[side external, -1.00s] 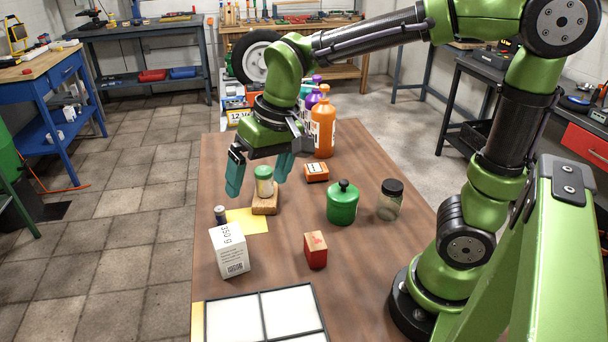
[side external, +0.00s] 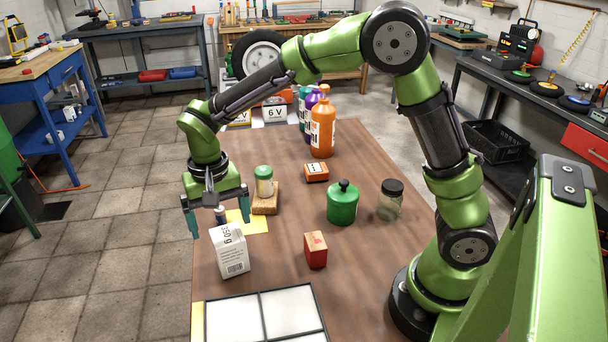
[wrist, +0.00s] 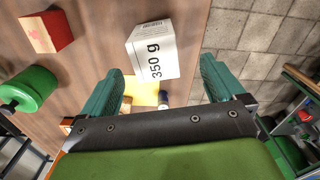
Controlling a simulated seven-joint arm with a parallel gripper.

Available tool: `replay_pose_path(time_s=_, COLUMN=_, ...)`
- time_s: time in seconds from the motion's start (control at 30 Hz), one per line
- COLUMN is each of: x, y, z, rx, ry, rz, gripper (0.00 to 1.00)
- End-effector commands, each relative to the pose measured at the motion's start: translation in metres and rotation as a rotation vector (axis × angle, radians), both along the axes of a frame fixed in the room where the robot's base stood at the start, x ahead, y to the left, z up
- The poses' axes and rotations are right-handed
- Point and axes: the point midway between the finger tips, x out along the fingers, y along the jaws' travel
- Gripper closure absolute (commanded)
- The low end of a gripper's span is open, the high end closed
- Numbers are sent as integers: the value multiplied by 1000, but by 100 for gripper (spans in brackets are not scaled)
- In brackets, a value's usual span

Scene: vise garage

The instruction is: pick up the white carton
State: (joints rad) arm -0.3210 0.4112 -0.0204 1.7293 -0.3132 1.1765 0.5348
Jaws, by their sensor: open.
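The white carton (side external: 230,252) stands on the wooden table near its left edge, marked "350 g" with a barcode on its front. My gripper (side external: 219,224) is open, its teal fingers spread, above and just behind the carton in the side view. In the wrist view the carton (wrist: 152,50) lies ahead of the fingertips, roughly centred between the two fingers (wrist: 160,80). Nothing is held. A small dark battery-like cylinder (side external: 220,214) stands behind the carton, close under my gripper.
A yellow sheet (side external: 252,222) and a jar with a green lid (side external: 264,182) on a wooden block (side external: 264,205) are behind the carton. A red box (side external: 315,250) and green canister (side external: 342,205) stand right. A divided white tray (side external: 264,315) lies in front.

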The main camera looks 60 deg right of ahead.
Motion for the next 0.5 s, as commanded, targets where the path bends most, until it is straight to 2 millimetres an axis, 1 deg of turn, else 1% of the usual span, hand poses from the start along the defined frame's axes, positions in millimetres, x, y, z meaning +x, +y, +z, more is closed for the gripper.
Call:
replay_pose_path(time_s=0.03, x=0, y=0, z=-9, rx=-1, ry=3, rz=-1, gripper=4)
replay_pose_path(time_s=0.1, x=0, y=0, z=-16, rx=0, ry=2, rz=0, gripper=4)
replay_pose_path(time_s=0.27, x=0, y=-1, z=-25, rx=0, ry=0, rz=0, gripper=4)
replay_pose_path(time_s=0.33, x=-1, y=-3, z=-33, rx=0, ry=2, rz=-1, gripper=4)
replay_pose_path(time_s=0.5, x=-4, y=-8, z=-59, rx=0, ry=4, rz=1, gripper=4)
